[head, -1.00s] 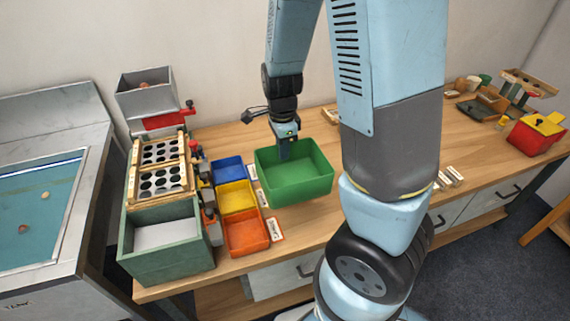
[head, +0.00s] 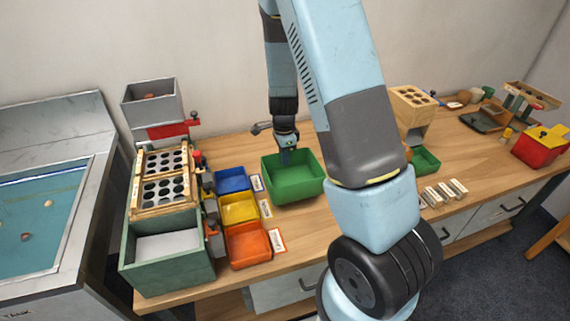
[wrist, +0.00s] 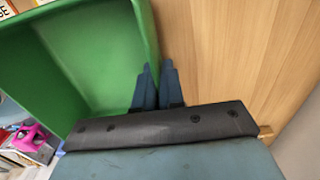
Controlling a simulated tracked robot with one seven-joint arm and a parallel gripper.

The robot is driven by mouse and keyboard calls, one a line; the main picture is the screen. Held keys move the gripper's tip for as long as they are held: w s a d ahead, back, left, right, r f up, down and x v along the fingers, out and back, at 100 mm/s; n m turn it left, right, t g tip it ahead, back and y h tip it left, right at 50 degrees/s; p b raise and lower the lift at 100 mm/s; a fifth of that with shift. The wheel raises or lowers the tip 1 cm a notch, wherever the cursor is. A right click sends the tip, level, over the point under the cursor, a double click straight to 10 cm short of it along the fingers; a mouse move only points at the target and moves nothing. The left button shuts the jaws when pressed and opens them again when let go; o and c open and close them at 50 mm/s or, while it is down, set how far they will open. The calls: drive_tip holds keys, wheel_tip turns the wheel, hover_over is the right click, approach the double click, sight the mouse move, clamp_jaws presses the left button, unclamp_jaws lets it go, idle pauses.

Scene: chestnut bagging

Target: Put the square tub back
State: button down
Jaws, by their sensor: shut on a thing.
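The square tub is a green open box (head: 309,190), seen empty near the middle of the table in the head view. My gripper (head: 286,158) comes down from above and is shut on the tub's far wall. In the wrist view the two dark fingers (wrist: 157,72) straddle the green wall of the tub (wrist: 85,50), one inside and one outside. The tub looks about level. I cannot tell whether its base touches the table or hangs just above it.
Blue (head: 232,179), yellow (head: 239,209) and orange (head: 248,245) bins with label cards stand left of the tub. A smaller green tray (head: 426,160) sits under a wooden holed hopper (head: 411,105) right of my arm. Several small blocks (head: 443,192) lie near the front edge.

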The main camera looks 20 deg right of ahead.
drive_tip(key=shift+w+d+f, duration=0.1)
drive_tip(key=shift+w+f, duration=0.2)
drive_tip(key=shift+f, duration=1.55)
drive_tip(key=c, duration=1.2)
unclamp_jaws()
drive_tip(key=shift+c, duration=0.2)
